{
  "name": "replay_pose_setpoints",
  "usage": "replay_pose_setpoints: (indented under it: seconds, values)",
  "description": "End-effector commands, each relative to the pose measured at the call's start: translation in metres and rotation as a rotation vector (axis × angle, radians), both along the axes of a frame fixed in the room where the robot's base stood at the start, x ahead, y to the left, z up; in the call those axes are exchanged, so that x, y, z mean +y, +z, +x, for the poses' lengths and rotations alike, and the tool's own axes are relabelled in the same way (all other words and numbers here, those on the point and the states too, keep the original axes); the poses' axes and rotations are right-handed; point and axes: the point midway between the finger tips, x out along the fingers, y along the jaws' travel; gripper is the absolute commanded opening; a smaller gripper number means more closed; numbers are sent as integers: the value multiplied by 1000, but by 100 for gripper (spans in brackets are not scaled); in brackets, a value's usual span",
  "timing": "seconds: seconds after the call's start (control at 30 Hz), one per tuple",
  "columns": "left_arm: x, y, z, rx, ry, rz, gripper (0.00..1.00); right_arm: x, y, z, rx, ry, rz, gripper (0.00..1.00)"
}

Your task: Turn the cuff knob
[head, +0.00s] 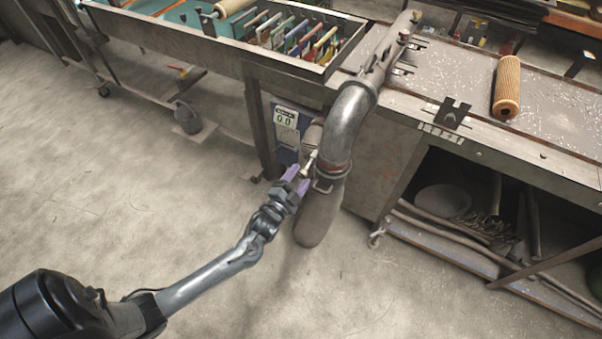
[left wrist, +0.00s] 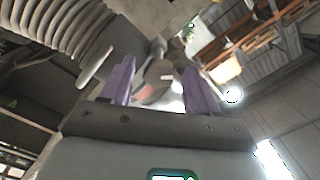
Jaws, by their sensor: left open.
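The curved grey metal pipe (head: 350,115) hangs over the bench edge and ends in a cuff (head: 332,172) around a dark hanging sleeve (head: 322,212). A small pale piece that looks like the cuff knob (head: 309,164) sticks out on the cuff's left side. My left gripper (head: 298,178) is open, its purple fingers close to this piece. In the left wrist view the open fingers (left wrist: 158,75) stand either side of a blurred grey and reddish part; I cannot tell whether they touch it. A pale lever (left wrist: 97,64) shows left of the fingers. My right gripper is not in view.
A blue unit with a display reading 0.0 (head: 285,118) stands behind the cuff under the bench. The bench (head: 465,85) carries an orange-tan mesh roll (head: 507,88) and a tray of coloured pieces (head: 300,38). A bucket (head: 187,118) is further left.

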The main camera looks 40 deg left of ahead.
Motion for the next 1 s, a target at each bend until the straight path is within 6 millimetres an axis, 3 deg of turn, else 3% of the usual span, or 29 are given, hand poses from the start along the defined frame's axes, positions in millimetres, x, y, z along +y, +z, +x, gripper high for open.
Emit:
replay_pose_setpoints:
  seconds: [0.3,0.5,1.0]
  values:
    - [-11,0,-55,4,-1,-1,60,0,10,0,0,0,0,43]
    - [-15,0,-77,1,0,-1,60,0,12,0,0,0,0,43]
    - [-17,0,-84,1,1,0,60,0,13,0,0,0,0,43]
